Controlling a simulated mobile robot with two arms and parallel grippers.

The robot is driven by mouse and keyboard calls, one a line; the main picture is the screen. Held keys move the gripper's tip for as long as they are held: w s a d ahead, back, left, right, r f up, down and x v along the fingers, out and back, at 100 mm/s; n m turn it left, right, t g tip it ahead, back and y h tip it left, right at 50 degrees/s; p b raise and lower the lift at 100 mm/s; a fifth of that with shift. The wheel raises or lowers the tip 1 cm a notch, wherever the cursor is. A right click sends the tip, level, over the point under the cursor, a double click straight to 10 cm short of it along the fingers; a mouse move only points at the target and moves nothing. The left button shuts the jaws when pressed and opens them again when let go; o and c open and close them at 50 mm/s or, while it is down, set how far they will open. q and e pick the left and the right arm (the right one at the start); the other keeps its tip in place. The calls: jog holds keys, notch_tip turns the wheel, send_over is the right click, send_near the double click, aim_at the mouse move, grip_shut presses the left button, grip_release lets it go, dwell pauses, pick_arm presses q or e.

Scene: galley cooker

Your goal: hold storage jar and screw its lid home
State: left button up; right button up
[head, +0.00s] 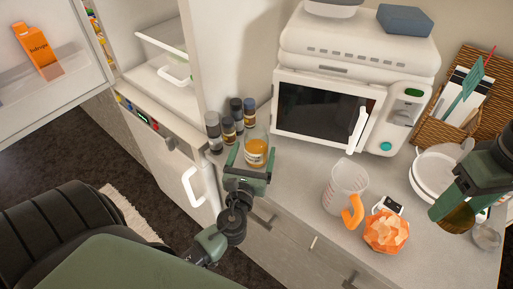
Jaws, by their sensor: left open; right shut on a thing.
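The storage jar (256,149) is clear glass with amber contents and a pale label. It stands upright on the counter near the left end, and no lid shows on its top. My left gripper (251,160) is open, with one finger at each side of the jar's lower part; I cannot tell whether they touch it. My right gripper (452,207) is at the far right, shut on a brown rounded thing that looks like the lid (458,219). The gripper hides part of it.
Several small dark-topped jars (229,125) stand just behind the storage jar. A white microwave (325,107) is at the back. A measuring jug (342,187) with orange handle and an orange faceted object (386,231) stand between my grippers. White plates (432,176) and a wicker basket (439,130) are at right.

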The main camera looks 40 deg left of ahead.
pick_arm(q)
jog(key=x, duration=0.2)
jog(key=p+x, duration=0.1)
jog(key=x, duration=0.1)
jog(key=shift+w+d+r, duration=0.15)
jog(key=shift+d, duration=0.1)
pick_arm(e)
jog(key=shift+r, duration=0.75)
pick_arm(q)
jog(key=shift+w+a, duration=0.15)
jog(key=shift+w, duration=0.25)
pick_arm(e)
jog(key=shift+w, duration=0.1)
pick_arm(q)
grip_shut()
